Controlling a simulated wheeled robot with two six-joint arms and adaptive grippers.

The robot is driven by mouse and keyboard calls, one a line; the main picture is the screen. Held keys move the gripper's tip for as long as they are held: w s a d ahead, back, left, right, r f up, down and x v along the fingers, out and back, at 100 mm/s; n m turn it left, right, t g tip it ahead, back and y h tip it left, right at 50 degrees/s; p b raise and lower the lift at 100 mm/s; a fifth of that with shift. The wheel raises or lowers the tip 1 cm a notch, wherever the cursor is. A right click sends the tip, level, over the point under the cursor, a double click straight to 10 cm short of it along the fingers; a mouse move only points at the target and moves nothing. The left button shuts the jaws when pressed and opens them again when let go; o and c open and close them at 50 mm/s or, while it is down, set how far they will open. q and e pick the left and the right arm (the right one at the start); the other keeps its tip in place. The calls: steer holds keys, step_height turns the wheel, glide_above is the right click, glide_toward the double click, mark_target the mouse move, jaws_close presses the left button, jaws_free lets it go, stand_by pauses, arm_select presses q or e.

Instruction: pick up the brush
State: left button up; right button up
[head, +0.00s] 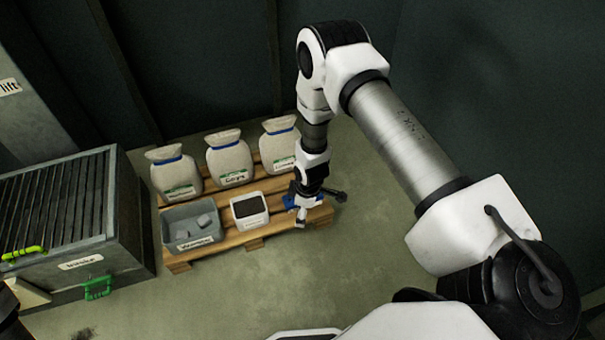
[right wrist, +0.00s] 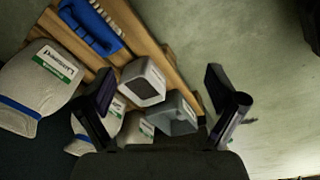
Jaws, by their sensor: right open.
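A blue item (right wrist: 90,25), which looks like the brush, lies on the wooden pallet at the upper left of the right wrist view. In the head view only a bit of blue (head: 290,202) shows at the pallet's right end, mostly hidden by my right arm. My right gripper (head: 321,208) is above the pallet's right end. It is open and empty, with both fingers (right wrist: 160,88) apart in the right wrist view. The blue item lies beyond the fingers, off to their left, not between them.
The pallet (head: 226,245) bears several white sacks (head: 229,160), a grey bin (head: 191,233) of grey pieces and a white tub (head: 249,221) with dark contents. A grated metal box (head: 117,263) with green handles stands left. Floor (head: 360,270) is clear in front and right.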

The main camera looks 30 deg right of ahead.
mark_target(288, 202)
steer(key=w+d+f+n+b, duration=0.2)
steer(key=w+f+b, duration=0.2)
steer(key=w+d+f+n+b, duration=0.2)
steer(key=w+d+f+b, duration=0.1)
steer(key=w+f+b, duration=0.1)
steer(key=w+d+f+n+b, duration=0.1)
steer(key=w+d+f+b, duration=0.1)
steer(key=w+f+b, duration=0.1)
steer(key=shift+w+d+f+n+t+h+b, duration=0.1)
steer(key=shift+w+f+n+t+h+b, duration=0.1)
steer(key=shift+w+b, duration=0.35)
steer(key=shift+w+d+f+n+t+h+b, duration=0.1)
steer(key=shift+w+f+n+t+b, duration=0.15)
steer(key=shift+w, duration=0.45)
steer(key=b+x, duration=0.1)
steer(key=x, duration=0.1)
steer(key=b+x, duration=0.4)
steer(key=x, duration=0.1)
steer(key=shift+s+d+f, duration=0.15)
steer(key=shift+s+d, duration=0.1)
steer(key=shift+s, duration=0.1)
arm_select(q)
step_height(288, 202, down, 22)
steer(key=shift+w, duration=0.2)
arm_select(e)
steer(key=c, duration=1.3)
